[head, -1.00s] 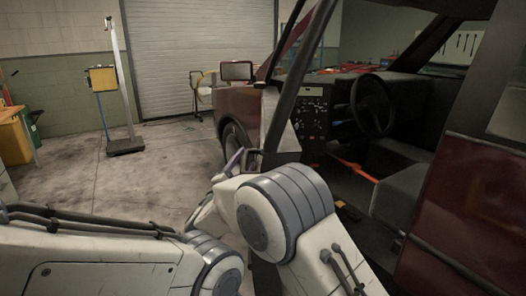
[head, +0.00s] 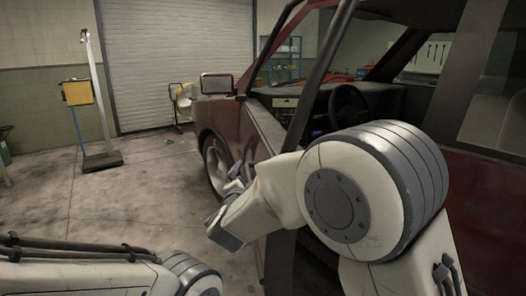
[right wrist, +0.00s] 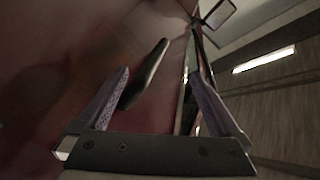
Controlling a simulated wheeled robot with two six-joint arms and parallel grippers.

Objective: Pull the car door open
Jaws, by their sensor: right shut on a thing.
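The dark red car (head: 483,205) fills the right side of the head view. Its front door (head: 262,128) stands ajar, with the dark window frame leaning across the view. My right gripper (head: 234,190) is at the door's outer side, its wrist and arm covering much of the doorway. In the right wrist view, the fingers (right wrist: 160,100) are on either side of a dark bar-like door handle (right wrist: 145,74), which lies close to the left finger; the exact contact is hard to see. My left arm shows at the bottom left, but its gripper is out of view.
A side mirror (head: 217,84) sticks out near the door's front. A steering wheel (head: 350,108) shows inside. A thin stand with a yellow box (head: 77,92) is at the left, before a roller shutter (head: 165,60).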

